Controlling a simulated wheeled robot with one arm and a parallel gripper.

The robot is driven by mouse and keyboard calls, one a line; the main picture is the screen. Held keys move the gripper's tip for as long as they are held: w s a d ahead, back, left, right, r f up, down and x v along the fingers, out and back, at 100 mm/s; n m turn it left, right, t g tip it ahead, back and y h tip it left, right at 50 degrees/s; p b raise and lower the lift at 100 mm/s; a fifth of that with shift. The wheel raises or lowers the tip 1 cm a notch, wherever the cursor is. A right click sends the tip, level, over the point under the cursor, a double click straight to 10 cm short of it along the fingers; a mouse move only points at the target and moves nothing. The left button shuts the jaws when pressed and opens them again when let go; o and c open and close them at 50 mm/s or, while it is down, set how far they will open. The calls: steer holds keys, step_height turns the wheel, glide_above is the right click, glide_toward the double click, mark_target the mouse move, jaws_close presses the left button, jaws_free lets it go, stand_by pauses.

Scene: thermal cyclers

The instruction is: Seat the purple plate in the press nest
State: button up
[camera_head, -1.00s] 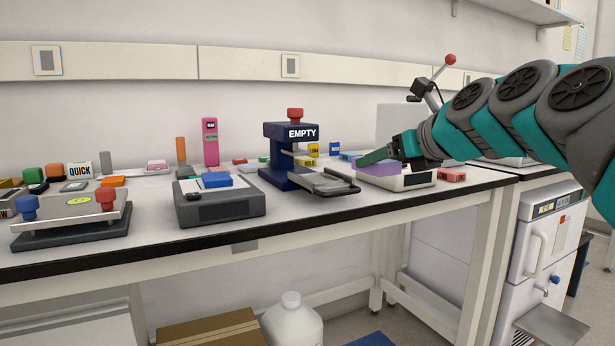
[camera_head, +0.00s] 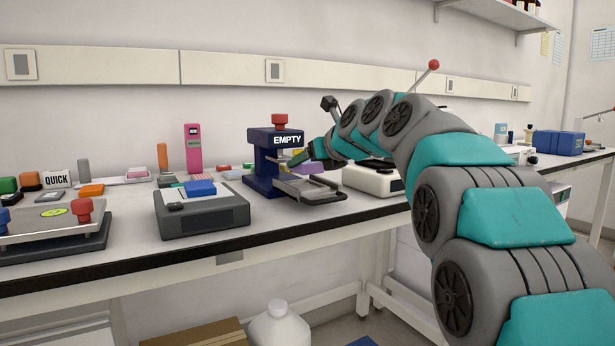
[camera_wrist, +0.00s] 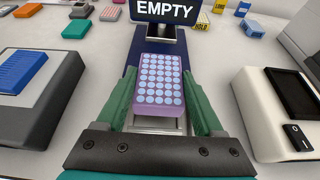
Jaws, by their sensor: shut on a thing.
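The purple plate (camera_wrist: 160,88), with pale round wells on top, lies between the two green fingers of my gripper (camera_wrist: 159,75) in the wrist view. My gripper is shut on its sides. The dark blue press (camera_head: 261,165) has a red knob and an EMPTY sign. Its metal nest tray (camera_head: 312,192) sticks out at the front. In the wrist view the plate is over the tray, in front of the press opening; whether it touches the tray I cannot tell. In the head view my gripper (camera_head: 300,158) is just right of the press, above the tray.
A white device (camera_head: 374,180) stands right of the press. A grey device with a blue block (camera_head: 201,187) stands to the left. A pink tower (camera_head: 193,148) and several small coloured blocks are behind. The black bench edge (camera_head: 270,240) runs along the front.

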mark_target(314, 173)
steer(key=shift+w+f+b, duration=0.1)
steer(key=shift+f+b, duration=0.35)
steer(key=shift+f, duration=1.35)
steer(key=o, duration=1.3)
steer(key=shift+f, duration=0.1)
steer(key=shift+o, duration=0.2)
steer(key=v, duration=1.2)
steer(key=s+d+f+n+g+h, duration=0.25)
steer(key=s+f+n, duration=0.6)
steer(key=f, duration=0.45)
steer(key=s+d+f+n+g+h, duration=0.1)
steer(key=s+d+f+n+g, duration=0.25)
steer(key=s+f+n, duration=0.6)
steer(key=s+d+f+n+g+h, duration=0.1)
steer(key=s+d+f+n+g, duration=0.1)
steer(key=s+f, duration=0.4)
steer(key=s+d+f+n+g+h, duration=0.1)
steer(key=s+f+n, duration=0.4)
steer(key=s, duration=0.5)
steer(key=s+d+f+n+g+h, duration=0.2)
steer(key=s+d+f+n+g, duration=0.2)
steer(key=s+f, duration=0.3)
steer(key=shift+s+d+f, duration=0.25)
steer(key=shift+s+d, duration=0.4)
steer(key=shift+s, duration=0.25)
